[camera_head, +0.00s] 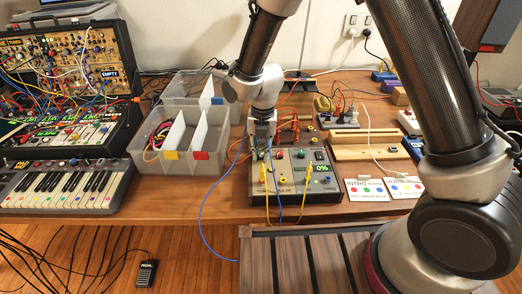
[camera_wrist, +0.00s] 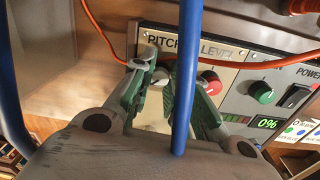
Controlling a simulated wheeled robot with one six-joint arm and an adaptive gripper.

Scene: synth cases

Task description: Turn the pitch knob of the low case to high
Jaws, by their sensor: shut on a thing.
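The low case (camera_head: 297,186) is a grey panel box near the front edge of the table. In the wrist view its panel (camera_wrist: 236,58) reads "PITCH" and "LEVEL". My gripper (camera_head: 262,141) points down at the case's back left. In the wrist view my gripper (camera_wrist: 160,74) has its green-padded fingers closed around the small pale pitch knob (camera_wrist: 161,77) below the "PITCH" label. The fingers hide most of the knob, and its pointer setting cannot be read. A red knob (camera_wrist: 210,82) sits just right of the fingers. The case's display (camera_head: 319,168) reads 0%.
A blue cable (camera_wrist: 187,70) crosses close in front of the fingers; an orange cable (camera_wrist: 255,64) runs over the panel. A green knob (camera_wrist: 262,92) and power switch (camera_wrist: 296,97) lie right. A divided grey bin (camera_head: 176,185) and keyboard (camera_head: 62,186) stand left; label cards (camera_head: 369,189) lie right.

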